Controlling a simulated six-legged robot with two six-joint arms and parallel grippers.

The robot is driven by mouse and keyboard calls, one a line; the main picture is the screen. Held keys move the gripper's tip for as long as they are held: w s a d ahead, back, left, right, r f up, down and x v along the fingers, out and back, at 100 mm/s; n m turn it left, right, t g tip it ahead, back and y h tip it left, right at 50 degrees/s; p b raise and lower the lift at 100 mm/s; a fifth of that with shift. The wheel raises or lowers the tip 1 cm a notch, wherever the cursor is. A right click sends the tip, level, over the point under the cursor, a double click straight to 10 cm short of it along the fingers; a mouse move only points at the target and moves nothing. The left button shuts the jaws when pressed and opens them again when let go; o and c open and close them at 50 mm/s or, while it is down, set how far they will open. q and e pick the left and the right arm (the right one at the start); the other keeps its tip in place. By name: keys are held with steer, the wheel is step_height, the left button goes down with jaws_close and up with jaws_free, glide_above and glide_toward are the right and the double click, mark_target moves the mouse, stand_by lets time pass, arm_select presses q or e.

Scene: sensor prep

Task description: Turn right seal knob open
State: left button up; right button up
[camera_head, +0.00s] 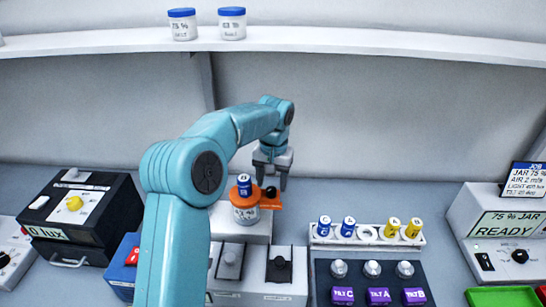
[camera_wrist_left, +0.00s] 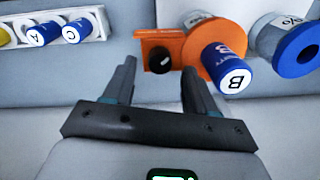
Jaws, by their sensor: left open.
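A black seal knob (camera_head: 270,193) sits on an orange bracket (camera_head: 273,205) to the right of a jar (camera_head: 246,213) with an orange lid. A blue vial (camera_head: 244,184) marked B stands in that lid. My left gripper (camera_head: 270,180) points down at the black knob, open and empty. In the left wrist view the knob (camera_wrist_left: 159,61) shows just beyond and between the fingertips (camera_wrist_left: 159,70), apart from them as far as I can tell. The knob carries a pale pointer mark. My right gripper is not in view.
A vial rack (camera_head: 368,240) stands to the right, behind a dark panel (camera_head: 330,285). In the wrist view a blue-lidded jar (camera_wrist_left: 298,46) is beside the orange lid.

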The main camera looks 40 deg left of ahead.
mark_target(274, 190)
arm_select(q)
step_height(274, 190, up, 14)
steer(key=p, duration=0.1)
steer(key=shift+d+p, duration=0.3)
steer(key=shift+p, duration=0.05)
steer(key=shift+w, duration=0.1)
